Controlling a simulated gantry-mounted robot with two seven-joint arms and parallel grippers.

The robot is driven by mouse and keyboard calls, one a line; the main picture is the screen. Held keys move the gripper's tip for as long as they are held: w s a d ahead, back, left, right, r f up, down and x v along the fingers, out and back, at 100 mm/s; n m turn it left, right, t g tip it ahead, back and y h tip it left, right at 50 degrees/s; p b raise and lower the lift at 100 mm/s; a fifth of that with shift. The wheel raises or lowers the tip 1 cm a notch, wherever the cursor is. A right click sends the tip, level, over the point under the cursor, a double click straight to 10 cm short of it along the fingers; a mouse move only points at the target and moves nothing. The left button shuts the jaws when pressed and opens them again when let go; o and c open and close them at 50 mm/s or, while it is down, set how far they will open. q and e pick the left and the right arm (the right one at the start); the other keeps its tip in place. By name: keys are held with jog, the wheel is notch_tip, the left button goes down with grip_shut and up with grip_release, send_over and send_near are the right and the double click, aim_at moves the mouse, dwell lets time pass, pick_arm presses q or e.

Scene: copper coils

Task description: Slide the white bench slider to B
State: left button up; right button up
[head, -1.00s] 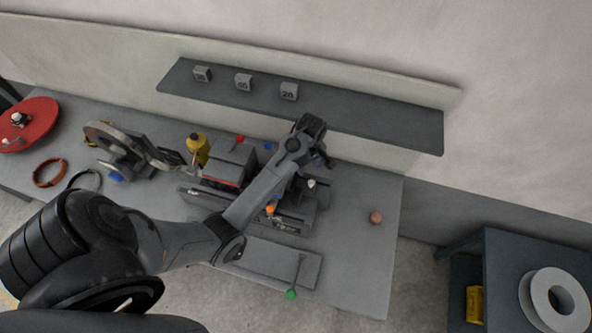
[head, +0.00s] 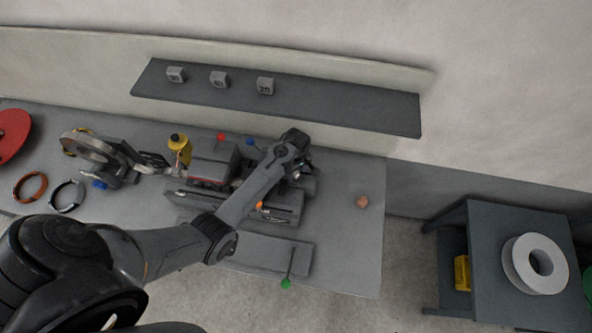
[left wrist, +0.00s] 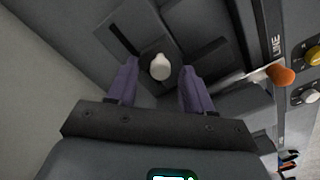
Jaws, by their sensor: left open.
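The white slider knob (left wrist: 160,66) stands up from a dark slotted panel in the left wrist view. A dark slot runs beside it toward the upper left. My left gripper (left wrist: 158,74) is open, with one purple-grey finger on each side of the knob; I see gaps on both sides. I see no letter B. My right gripper is not in view.
An orange knob (left wrist: 281,75) near a "LINE" label, a yellow knob (left wrist: 314,56) and another white knob (left wrist: 311,96) are to the right in the wrist view. A shelf (head: 340,112) runs behind the machine. A copper-coloured ball (head: 362,202) lies on the right of the bench.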

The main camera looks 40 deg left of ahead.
pick_arm(q)
jog(key=shift+f, duration=0.5)
grip_shut()
